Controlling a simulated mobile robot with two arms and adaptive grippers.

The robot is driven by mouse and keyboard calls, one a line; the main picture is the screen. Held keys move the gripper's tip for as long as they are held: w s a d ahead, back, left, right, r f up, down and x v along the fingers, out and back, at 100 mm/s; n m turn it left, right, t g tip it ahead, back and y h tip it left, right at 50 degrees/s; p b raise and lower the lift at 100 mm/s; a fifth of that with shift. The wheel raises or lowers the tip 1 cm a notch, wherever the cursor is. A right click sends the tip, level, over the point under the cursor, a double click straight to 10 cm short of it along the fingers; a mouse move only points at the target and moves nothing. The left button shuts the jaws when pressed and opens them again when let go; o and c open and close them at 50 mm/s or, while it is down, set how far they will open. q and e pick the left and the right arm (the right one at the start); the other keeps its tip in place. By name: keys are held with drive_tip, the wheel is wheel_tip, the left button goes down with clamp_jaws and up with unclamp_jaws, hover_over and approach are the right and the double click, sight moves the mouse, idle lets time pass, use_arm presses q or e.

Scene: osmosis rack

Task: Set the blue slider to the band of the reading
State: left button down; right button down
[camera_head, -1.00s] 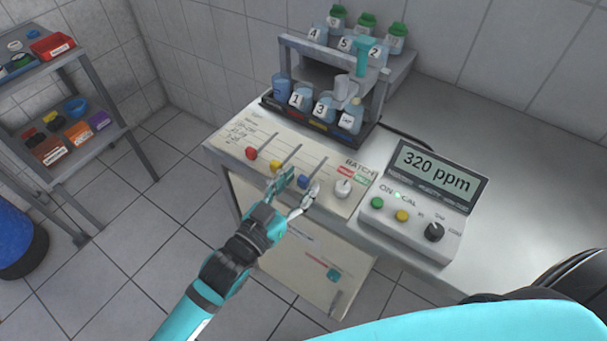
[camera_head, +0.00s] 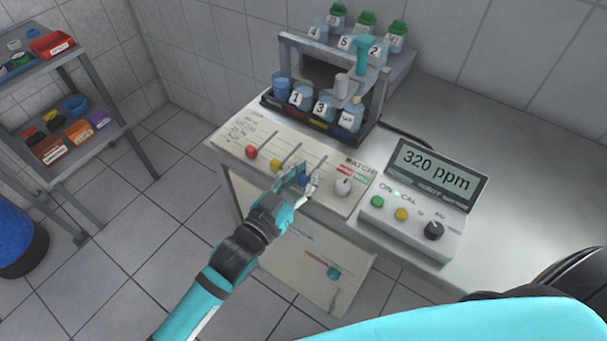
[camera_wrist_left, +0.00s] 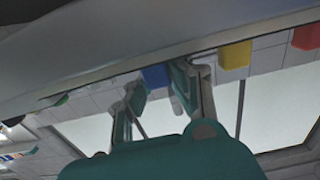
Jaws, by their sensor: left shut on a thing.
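The blue slider (camera_head: 303,181) is the rightmost of three slider knobs on the front panel (camera_head: 331,204), at the near end of its slot. My left gripper (camera_head: 305,179) is shut on it, with a finger on each side. In the left wrist view the blue slider (camera_wrist_left: 156,77) shows behind the fingertips of my left gripper (camera_wrist_left: 168,85). The meter display (camera_head: 438,172) reads 320 ppm. The red slider (camera_head: 251,152) and yellow slider (camera_head: 277,165) stand to the left. My right gripper is not in view.
A rack (camera_head: 376,84) of numbered bottles stands behind the panel. Shelves (camera_head: 98,144) with bins are at the left.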

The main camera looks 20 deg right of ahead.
sight(315, 163)
use_arm(q)
drive_tip(key=b+x, duration=0.1)
drive_tip(key=x, duration=0.3)
drive_tip(key=shift+w+d, duration=0.25)
drive_tip(key=shift+a, duration=0.1)
drive_tip(key=c, duration=1.1)
unclamp_jaws()
drive_tip(key=v, duration=1.2)
drive_tip(key=shift+s, duration=0.1)
